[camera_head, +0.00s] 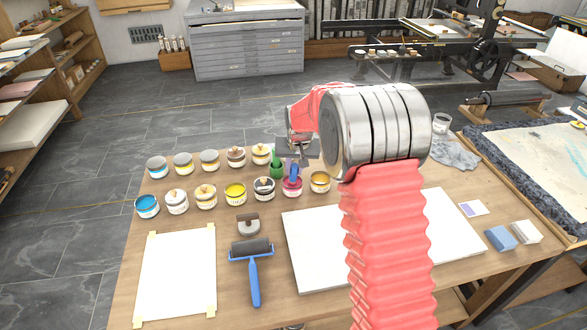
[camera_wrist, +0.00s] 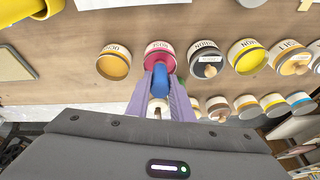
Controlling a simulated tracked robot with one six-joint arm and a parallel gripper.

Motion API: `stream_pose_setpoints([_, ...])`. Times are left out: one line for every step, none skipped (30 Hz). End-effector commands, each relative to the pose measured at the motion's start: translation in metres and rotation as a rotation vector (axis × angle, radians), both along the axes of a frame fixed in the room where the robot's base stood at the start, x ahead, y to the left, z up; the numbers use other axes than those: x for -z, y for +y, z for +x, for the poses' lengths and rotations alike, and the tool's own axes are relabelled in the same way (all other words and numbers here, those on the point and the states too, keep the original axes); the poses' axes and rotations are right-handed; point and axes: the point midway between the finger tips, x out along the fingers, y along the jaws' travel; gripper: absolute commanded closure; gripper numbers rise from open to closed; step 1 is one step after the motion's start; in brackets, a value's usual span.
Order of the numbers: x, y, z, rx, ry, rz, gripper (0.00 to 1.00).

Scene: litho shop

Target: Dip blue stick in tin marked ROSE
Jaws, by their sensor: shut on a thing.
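The tin marked ROSE (camera_head: 292,190) stands in the front row of tins, with deep pink ink inside. It also shows in the wrist view (camera_wrist: 160,50), its label upside down. My gripper (camera_wrist: 161,82) has its purple fingers shut on the blue stick (camera_wrist: 161,86). The stick is steeply held, and its lower end overlaps the pink ink in the wrist view. In the head view the blue stick (camera_head: 294,172) stands over the same tin. Whether its end touches the ink, and how deep it is, I cannot tell.
A green stick (camera_head: 277,158) stands in a tin just behind. A dark-ink tin (camera_head: 264,190) and an ochre tin (camera_head: 320,183) flank the ROSE tin closely. Several other tins fill two rows to the left. A white slab (camera_head: 330,265) and a blue-handled roller (camera_head: 253,275) lie in front.

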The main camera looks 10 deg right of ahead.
Motion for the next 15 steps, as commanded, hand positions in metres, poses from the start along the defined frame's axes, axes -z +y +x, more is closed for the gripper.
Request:
stream_pose_setpoints([0.001, 0.0, 0.0, 0.0, 0.001, 0.0, 1.0])
stream_pose_setpoints([0.001, 0.0, 0.0, 0.0, 0.001, 0.0, 1.0])
stream_pose_setpoints([0.001, 0.0, 0.0, 0.0, 0.001, 0.0, 1.0])
stream_pose_setpoints([0.001, 0.0, 0.0, 0.0, 0.001, 0.0, 1.0])
stream_pose_setpoints([0.0, 0.0, 0.0, 0.0, 0.001, 0.0, 1.0])
stream_pose_setpoints([-0.001, 0.0, 0.0, 0.0, 0.001, 0.0, 1.0])
stream_pose_setpoints([-0.002, 0.0, 0.0, 0.0, 0.0, 0.0, 1.0])
stream_pose_setpoints([-0.003, 0.0, 0.0, 0.0, 0.0, 0.0, 1.0])
stream_pose_setpoints([-0.005, 0.0, 0.0, 0.0, -0.001, 0.0, 1.0])
stream_pose_setpoints([-0.007, 0.0, 0.0, 0.0, -0.001, 0.0, 1.0])
stream_pose_setpoints([-0.009, 0.0, 0.0, 0.0, -0.001, 0.0, 1.0])
stream_pose_setpoints([-0.011, 0.0, 0.0, 0.0, -0.001, 0.0, 1.0])
stream_pose_setpoints([-0.013, 0.0, 0.0, 0.0, -0.001, 0.0, 1.0])
stream_pose_setpoints([-0.015, 0.0, 0.0, 0.0, 0.0, 0.0, 1.0])
stream_pose_setpoints([-0.017, 0.0, 0.0, 0.0, -0.001, 0.0, 1.0])
